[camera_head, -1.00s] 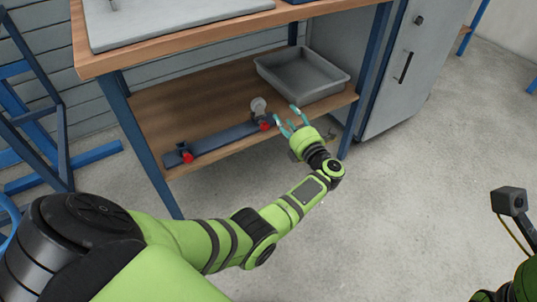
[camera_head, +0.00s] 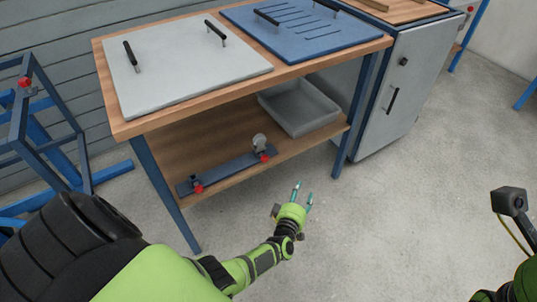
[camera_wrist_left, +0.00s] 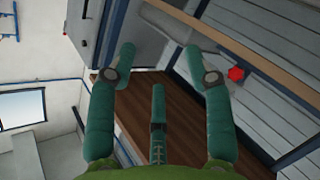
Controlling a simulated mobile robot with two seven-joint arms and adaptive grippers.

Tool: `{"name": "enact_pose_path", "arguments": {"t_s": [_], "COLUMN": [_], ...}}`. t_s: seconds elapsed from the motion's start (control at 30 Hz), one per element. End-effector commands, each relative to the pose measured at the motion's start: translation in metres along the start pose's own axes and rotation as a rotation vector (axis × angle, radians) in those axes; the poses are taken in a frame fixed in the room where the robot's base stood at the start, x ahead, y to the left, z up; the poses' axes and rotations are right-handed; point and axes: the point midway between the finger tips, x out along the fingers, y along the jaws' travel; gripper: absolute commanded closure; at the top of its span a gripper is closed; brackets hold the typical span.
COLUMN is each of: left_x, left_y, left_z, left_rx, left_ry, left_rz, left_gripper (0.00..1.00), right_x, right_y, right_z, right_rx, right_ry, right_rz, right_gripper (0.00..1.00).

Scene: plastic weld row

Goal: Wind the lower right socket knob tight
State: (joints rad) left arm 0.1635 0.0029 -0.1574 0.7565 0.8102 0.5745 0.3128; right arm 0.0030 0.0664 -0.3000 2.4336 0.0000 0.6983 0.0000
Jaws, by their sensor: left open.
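A blue bar (camera_head: 230,174) lies on the bench's lower shelf. It carries a red knob (camera_head: 198,189) at its left end and another red knob (camera_head: 264,157) at its right end, beside a pale round part (camera_head: 259,141). My left gripper (camera_head: 303,193) is open and empty over the floor, in front of the shelf and right of the bar, apart from both knobs. In the left wrist view its fingers (camera_wrist_left: 160,62) are spread, and a red knob (camera_wrist_left: 236,73) shows beyond the right finger. I cannot tell which knob that is. My right gripper is out of view.
A grey tray (camera_head: 300,108) stands on the lower shelf (camera_head: 185,150) at right. The bench top holds a pale panel (camera_head: 190,62) and a blue panel (camera_head: 300,30) with handles. A grey cabinet (camera_head: 395,95) stands right. A blue frame with a red knob (camera_head: 24,82) stands left. The front floor is clear.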

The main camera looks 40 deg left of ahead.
Motion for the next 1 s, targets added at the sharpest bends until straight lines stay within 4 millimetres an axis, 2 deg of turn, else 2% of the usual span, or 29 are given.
{"name": "enact_pose_path", "arguments": {"t_s": [0.03, 0.5, 1.0], "left_x": [-0.008, -0.083, -0.17], "left_y": [0.0, -0.041, -0.086], "left_z": [0.001, 0.04, 0.058], "left_rx": [0.033, 0.335, 0.594], "left_ry": [-0.032, -0.34, -0.625], "left_rz": [-0.009, -0.08, -0.144], "left_gripper": [0.49, 0.49, 0.49], "right_x": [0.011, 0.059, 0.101], "right_y": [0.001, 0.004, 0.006], "right_z": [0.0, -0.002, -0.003], "right_rx": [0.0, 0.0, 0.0], "right_ry": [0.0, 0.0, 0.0], "right_rz": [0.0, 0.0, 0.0], "right_gripper": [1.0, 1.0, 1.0]}}
